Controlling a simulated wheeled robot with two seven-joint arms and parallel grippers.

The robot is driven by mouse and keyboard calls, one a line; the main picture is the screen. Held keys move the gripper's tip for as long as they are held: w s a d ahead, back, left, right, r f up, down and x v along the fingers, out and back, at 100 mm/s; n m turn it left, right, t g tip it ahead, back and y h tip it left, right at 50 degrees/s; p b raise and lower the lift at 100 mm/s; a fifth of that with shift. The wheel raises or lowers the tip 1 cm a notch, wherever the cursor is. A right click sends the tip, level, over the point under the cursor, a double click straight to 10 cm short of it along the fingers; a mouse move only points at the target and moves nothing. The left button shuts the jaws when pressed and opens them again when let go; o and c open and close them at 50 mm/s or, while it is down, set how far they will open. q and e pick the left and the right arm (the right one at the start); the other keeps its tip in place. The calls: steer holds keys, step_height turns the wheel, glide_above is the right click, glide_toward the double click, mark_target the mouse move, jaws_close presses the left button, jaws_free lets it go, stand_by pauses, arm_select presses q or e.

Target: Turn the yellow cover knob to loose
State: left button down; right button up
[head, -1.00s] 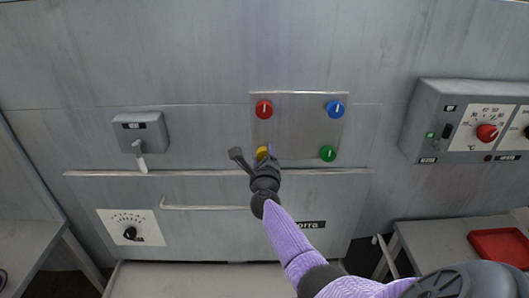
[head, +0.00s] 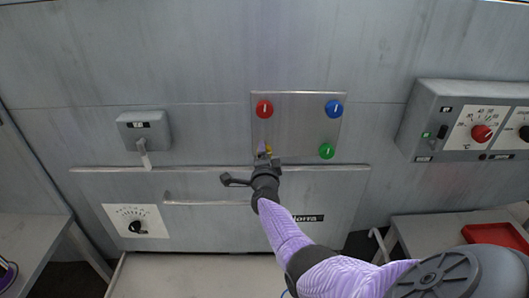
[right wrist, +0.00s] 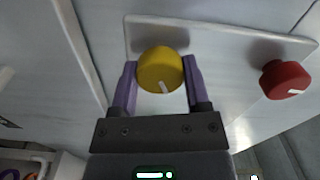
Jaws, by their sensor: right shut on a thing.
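The yellow cover knob (right wrist: 160,70) sits at the lower left of a square metal cover plate. In the head view only a sliver of the yellow knob (head: 268,149) shows behind my right gripper (head: 265,152). In the right wrist view the purple fingers of my right gripper (right wrist: 157,88) stand on both sides of the knob and are shut on it. My left gripper is not in view.
The cover plate (head: 298,115) also carries a red knob (head: 264,109), a blue knob (head: 333,109) and a green knob (head: 327,151). A long ledge and a handle bar (head: 205,203) run below. A grey control box (head: 428,118) projects at the right.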

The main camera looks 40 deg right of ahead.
steer(key=n+p, duration=0.1)
steer(key=n, duration=1)
steer(key=shift+f+p, duration=0.2)
steer(key=shift+p, duration=0.15)
steer(key=shift+n, duration=0.4)
steer(key=o, duration=1.3)
steer(key=shift+r, duration=0.1)
